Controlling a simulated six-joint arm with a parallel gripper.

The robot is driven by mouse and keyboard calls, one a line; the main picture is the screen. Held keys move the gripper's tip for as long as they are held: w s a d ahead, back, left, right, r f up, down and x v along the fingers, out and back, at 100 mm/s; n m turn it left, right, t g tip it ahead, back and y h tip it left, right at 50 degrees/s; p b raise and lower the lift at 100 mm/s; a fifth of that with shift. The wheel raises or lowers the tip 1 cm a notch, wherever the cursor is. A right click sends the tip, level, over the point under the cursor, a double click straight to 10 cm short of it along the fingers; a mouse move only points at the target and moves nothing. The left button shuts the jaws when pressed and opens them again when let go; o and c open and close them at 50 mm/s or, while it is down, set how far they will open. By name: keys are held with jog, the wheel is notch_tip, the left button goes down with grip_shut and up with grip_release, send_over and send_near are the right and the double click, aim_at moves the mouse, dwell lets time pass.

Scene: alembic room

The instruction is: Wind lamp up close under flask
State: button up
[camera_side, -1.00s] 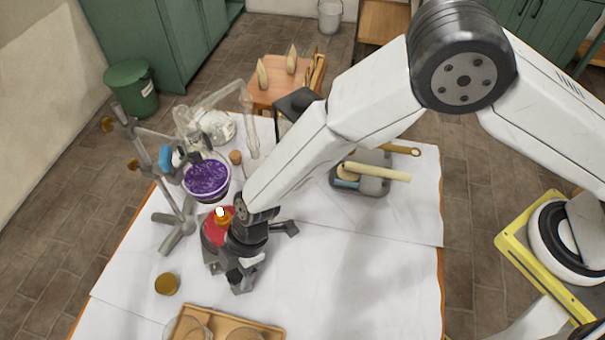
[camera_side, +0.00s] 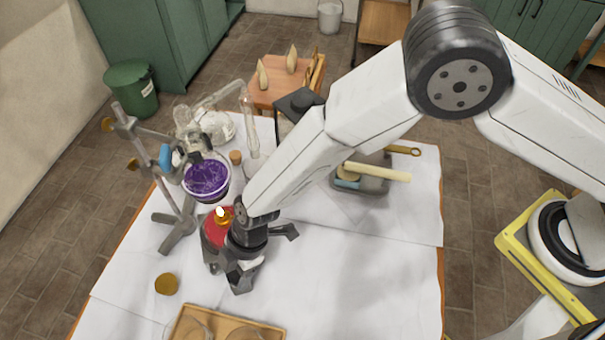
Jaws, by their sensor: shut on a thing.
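The flask (camera_side: 206,180) holds purple liquid and hangs in a clamp on the metal stand (camera_side: 170,205). The lamp (camera_side: 222,215), with a small bright flame, stands on a red-topped support (camera_side: 214,232) below and slightly right of the flask. A visible gap lies between the flame and the flask bottom. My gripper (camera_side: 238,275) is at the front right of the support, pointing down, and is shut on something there. The gripped part, perhaps the support's knob, is hidden by my fingers.
A brass disc (camera_side: 166,284) lies on the white-covered table at the left. A wooden tray (camera_side: 262,331) with glassware is at the front edge. A grey tray (camera_side: 372,185) with tools is at the back right. The cloth right of my gripper is clear.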

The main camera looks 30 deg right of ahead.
jog(key=shift+s+m+t, duration=0.1)
jog(key=shift+m+t, duration=0.8)
jog(key=shift+m, duration=2)
jog(key=o, duration=1)
jog(key=shift+r, duration=0.1)
jog(key=v, duration=0.7)
jog(key=shift+s+r, duration=0.2)
jog(key=shift+r, duration=0.1)
jog(key=shift+d, duration=0.1)
